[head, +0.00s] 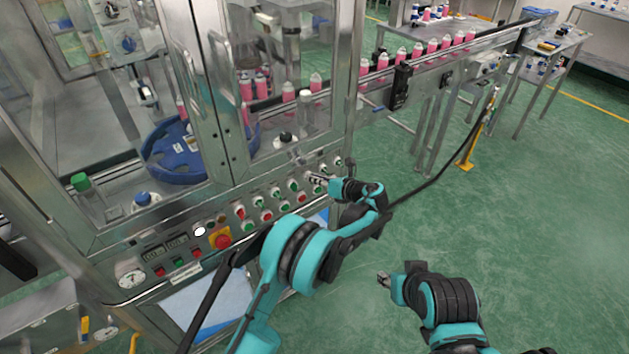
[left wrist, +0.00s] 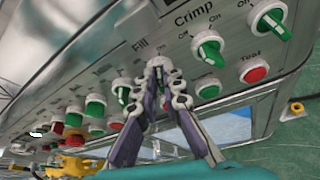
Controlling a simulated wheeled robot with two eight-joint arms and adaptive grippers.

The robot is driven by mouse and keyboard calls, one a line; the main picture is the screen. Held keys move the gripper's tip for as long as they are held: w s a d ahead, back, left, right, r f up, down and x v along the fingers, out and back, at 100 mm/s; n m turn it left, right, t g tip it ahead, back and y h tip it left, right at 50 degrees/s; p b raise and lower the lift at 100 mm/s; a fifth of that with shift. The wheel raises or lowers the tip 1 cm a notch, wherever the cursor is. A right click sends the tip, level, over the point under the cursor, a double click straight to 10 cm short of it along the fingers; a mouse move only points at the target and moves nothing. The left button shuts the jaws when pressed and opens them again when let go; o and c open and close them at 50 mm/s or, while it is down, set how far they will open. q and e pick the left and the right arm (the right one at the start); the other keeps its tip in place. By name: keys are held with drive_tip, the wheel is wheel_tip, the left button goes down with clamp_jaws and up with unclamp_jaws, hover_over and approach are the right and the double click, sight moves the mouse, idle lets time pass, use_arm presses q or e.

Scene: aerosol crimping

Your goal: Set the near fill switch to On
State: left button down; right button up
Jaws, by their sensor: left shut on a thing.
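The control panel has a row of green-handled rotary switches with white rims. In the left wrist view, a switch by the "Fill" label (left wrist: 122,89) stands clear to the left of my fingers. My left gripper (left wrist: 165,68) has its fingertips closed together over the panel just below and right of that label, shut on a switch knob that the fingers mostly hide. Its exact setting cannot be read. In the head view, my left gripper (head: 317,180) is at the right part of the panel. My right gripper (head: 383,279) hangs over the floor, away from the panel; its finger state is unclear.
Crimp switches (left wrist: 208,46) are close to the right of my left fingers, with a red button (left wrist: 255,71) below. A red emergency stop (head: 220,238) is further left on the panel. A conveyor (head: 430,62) carries pink cans behind.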

use_arm(q)
drive_tip(key=shift+d+f+m+y, duration=0.1)
drive_tip(key=shift+m+y, duration=0.2)
drive_tip(key=shift+m, duration=0.3)
idle(0.3)
drive_tip(key=c, duration=1.7)
unclamp_jaws()
drive_tip(key=shift+w, duration=0.1)
drive_tip(key=shift+d, duration=0.1)
drive_tip(key=v, duration=1.2)
drive_tip(key=shift+w+d, duration=0.1)
drive_tip(key=shift+w, duration=0.05)
